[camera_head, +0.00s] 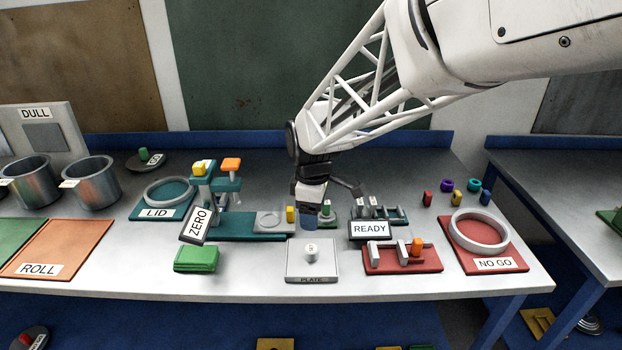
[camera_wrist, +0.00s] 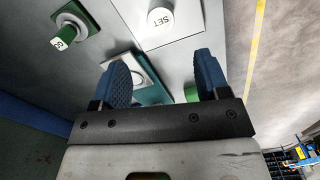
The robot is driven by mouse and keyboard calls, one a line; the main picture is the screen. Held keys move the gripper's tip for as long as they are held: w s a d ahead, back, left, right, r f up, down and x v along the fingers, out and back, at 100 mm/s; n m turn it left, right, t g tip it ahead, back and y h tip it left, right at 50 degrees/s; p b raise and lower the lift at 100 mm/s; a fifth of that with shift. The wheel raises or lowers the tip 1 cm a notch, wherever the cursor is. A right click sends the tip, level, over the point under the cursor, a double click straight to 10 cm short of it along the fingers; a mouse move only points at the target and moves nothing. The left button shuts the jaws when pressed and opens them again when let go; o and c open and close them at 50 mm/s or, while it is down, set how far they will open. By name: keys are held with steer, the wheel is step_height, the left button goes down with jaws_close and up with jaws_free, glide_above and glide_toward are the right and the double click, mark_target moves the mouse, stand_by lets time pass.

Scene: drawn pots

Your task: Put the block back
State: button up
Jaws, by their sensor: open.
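My gripper (camera_head: 308,217) hangs over the back edge of the grey plate marked PLATE (camera_head: 290,270). In the wrist view its two blue fingers (camera_wrist: 161,60) are apart, with nothing seen held between them. A white knob marked SET (camera_head: 311,250) stands on the plate; it also shows in the wrist view (camera_wrist: 160,17). A yellow block (camera_head: 290,214) stands just left of the gripper by a teal fixture (camera_head: 240,227). A green block (camera_head: 197,259) lies on the bench at left. Which block the task means I cannot tell.
A READY sign (camera_head: 370,230) and a red fixture (camera_head: 385,262) with an orange piece stand at right. A NO GO tray (camera_head: 495,264) with a ring is farther right. A ZERO sign (camera_head: 196,224) stands at left. The bench front is mostly clear.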

steer(key=shift+r, duration=0.35)
stand_by(0.4)
steer(key=s+d+r+m+t, duration=0.1)
steer(key=s+d+r+m, duration=0.2)
steer(key=s+d+m, duration=0.4)
steer(key=s+d+r+m+t, duration=0.1)
steer(key=s+d+r+m, duration=0.2)
steer(key=s+d+m, duration=0.5)
steer(key=shift+s+d+m+t, duration=0.3)
steer(key=shift+s+d, duration=0.95)
steer(key=shift+s, duration=3.7)
steer(key=shift+r, duration=0.1)
